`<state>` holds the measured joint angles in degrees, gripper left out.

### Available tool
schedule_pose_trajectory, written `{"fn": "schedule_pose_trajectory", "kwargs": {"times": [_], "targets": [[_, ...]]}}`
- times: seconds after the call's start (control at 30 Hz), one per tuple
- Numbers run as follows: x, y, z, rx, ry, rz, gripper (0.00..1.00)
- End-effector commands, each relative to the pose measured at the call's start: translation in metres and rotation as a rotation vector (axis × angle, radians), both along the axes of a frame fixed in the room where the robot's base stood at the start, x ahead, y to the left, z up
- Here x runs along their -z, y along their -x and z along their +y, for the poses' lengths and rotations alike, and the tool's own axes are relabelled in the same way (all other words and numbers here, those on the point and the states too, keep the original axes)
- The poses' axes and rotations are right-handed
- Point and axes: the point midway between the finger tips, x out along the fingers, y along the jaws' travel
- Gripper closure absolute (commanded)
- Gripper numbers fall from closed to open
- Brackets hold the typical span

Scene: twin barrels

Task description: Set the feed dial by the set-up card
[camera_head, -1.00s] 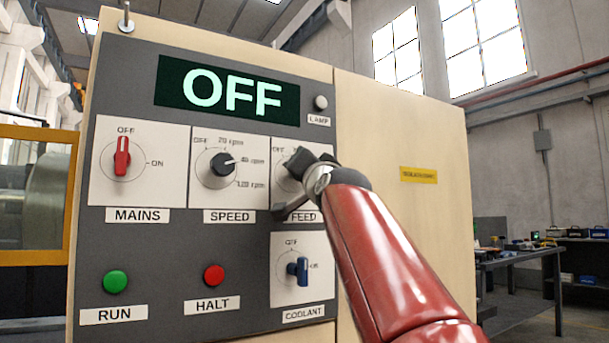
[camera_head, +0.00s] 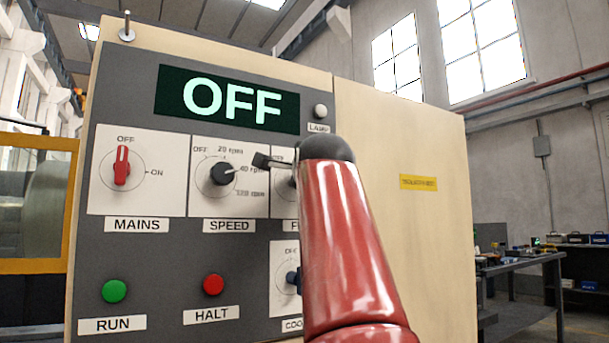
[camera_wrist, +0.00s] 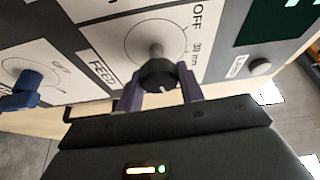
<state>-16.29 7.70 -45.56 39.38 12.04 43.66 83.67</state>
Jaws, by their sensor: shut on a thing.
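The feed dial (camera_wrist: 158,73) is a dark round knob on a white plate with OFF and another marking in the wrist view. The fingers of my gripper (camera_wrist: 161,88) are shut on the knob, one on each side. A small white mark shows on the knob's near face. In the head view, my red arm covers most of the feed dial (camera_head: 292,186) and its scale. One dark part of my gripper (camera_head: 268,161) sticks out to the left of the arm. I see no set-up card.
The speed dial (camera_head: 223,174) points near 40 rpm. The red mains switch (camera_head: 121,166) stands at OFF, and the display (camera_head: 228,96) reads OFF. The blue coolant switch (camera_wrist: 28,81) is close below the feed dial. The lamp (camera_wrist: 260,66) is nearby.

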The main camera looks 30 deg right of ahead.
Motion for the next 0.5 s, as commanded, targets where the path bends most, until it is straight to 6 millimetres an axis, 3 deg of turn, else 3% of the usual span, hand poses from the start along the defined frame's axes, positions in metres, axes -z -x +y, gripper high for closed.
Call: {"fn": "schedule_pose_trajectory", "kwargs": {"times": [0.2,0.5], "targets": [[0.0006,0.0,-0.0023,0.005,-0.182,0.008,0.85],[0.002,-0.0004,-0.0018,0.004,-0.309,0.013,0.85]]}}
